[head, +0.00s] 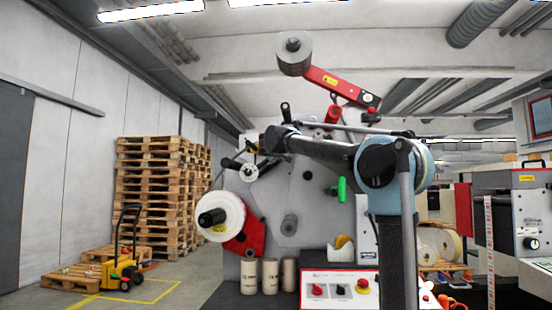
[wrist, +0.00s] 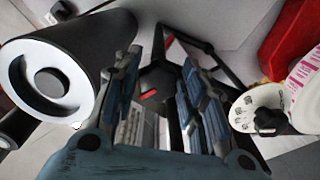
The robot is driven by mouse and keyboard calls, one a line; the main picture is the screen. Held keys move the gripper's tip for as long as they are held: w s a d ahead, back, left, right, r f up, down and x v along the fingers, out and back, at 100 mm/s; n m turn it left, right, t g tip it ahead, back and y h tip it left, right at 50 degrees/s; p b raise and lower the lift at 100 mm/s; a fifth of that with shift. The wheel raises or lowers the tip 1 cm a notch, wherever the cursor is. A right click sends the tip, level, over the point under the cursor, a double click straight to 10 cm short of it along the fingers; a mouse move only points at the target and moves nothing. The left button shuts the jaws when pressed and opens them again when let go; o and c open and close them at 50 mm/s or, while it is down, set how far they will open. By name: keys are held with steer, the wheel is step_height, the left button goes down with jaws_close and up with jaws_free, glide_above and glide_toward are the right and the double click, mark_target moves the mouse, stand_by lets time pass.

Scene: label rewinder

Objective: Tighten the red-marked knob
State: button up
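A black knob with arms (wrist: 158,78) shows in the wrist view, with a small red mark on its near face. It lies between the two fingers of my gripper (wrist: 163,72), with gaps visible on both sides. The fingers are apart and do not appear to touch the knob, though depth is hard to judge. In the head view my gripper (head: 262,142) is at the upper left of the machine's grey panel (head: 310,190). The knob is not clearly visible there, hidden by or lost against the gripper.
A dark roller with a white end (wrist: 45,78) is close on the left in the wrist view. A white numbered dial (wrist: 245,105) is close on the right.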

steer(key=shift+o, duration=0.6)
steer(key=shift+s, duration=0.1)
steer(key=s, duration=1.1)
steer(key=shift+s+a, duration=0.2)
steer(key=shift+s, duration=0.15)
